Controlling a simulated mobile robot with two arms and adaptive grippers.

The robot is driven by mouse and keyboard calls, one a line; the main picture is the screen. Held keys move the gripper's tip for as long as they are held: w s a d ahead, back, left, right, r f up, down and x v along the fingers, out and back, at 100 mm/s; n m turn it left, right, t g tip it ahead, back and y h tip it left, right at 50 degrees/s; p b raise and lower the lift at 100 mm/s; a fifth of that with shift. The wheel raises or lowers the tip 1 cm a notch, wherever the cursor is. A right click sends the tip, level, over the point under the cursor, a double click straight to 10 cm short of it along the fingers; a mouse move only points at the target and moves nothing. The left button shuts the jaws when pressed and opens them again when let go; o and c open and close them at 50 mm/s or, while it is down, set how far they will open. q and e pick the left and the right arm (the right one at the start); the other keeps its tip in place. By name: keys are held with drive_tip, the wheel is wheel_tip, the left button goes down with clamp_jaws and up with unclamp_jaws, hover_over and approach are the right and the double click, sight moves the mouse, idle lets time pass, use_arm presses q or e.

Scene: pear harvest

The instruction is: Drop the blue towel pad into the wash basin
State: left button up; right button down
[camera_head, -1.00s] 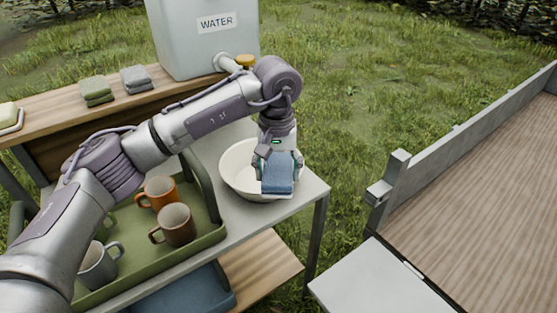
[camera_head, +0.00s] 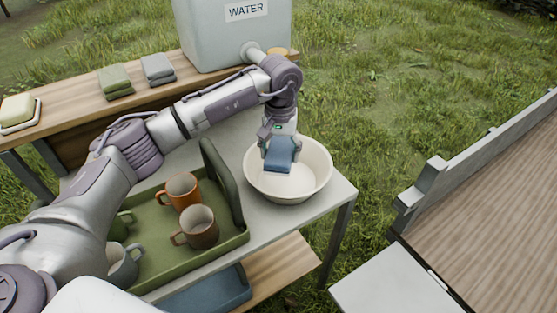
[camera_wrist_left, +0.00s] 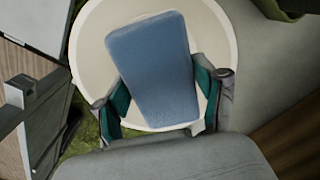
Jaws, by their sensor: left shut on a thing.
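The blue towel pad (camera_head: 280,154) is held in my left gripper (camera_head: 279,144), which points down over the cream wash basin (camera_head: 318,180). In the left wrist view the pad (camera_wrist_left: 155,70) sits between the two teal-lined fingers (camera_wrist_left: 163,108), with the round basin (camera_wrist_left: 222,40) behind it. The pad appears above the basin's opening, within its rim. I cannot tell the exact height of the pad above the basin floor. My right gripper is not in view.
A green tray (camera_head: 165,262) with several mugs stands left of the basin on the grey table (camera_head: 262,222). A water container (camera_head: 232,35), folded green (camera_head: 115,80) and grey (camera_head: 158,68) cloths and a soap dish (camera_head: 19,115) are on the wooden shelf behind.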

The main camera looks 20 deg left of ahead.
sight(278, 151)
use_arm(q)
drive_tip(key=shift+a+f, duration=0.2)
drive_tip(key=shift+f, duration=0.2)
wheel_tip(278, 151, down, 3)
drive_tip(key=shift+f+p, duration=0.2)
drive_tip(key=shift+p, duration=0.35)
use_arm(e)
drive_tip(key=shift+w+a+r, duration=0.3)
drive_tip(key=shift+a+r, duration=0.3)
use_arm(q)
drive_tip(key=shift+f+b, duration=0.6)
drive_tip(key=shift+b, duration=0.15)
drive_tip(key=o, duration=1)
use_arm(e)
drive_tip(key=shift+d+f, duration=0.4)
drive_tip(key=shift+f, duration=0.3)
use_arm(q)
drive_tip(key=shift+r+p, duration=0.55)
drive_tip(key=shift+p, duration=0.1)
wheel_tip(278, 151, up, 12)
drive_tip(key=shift+r+b, duration=0.1)
drive_tip(key=shift+b, duration=0.95)
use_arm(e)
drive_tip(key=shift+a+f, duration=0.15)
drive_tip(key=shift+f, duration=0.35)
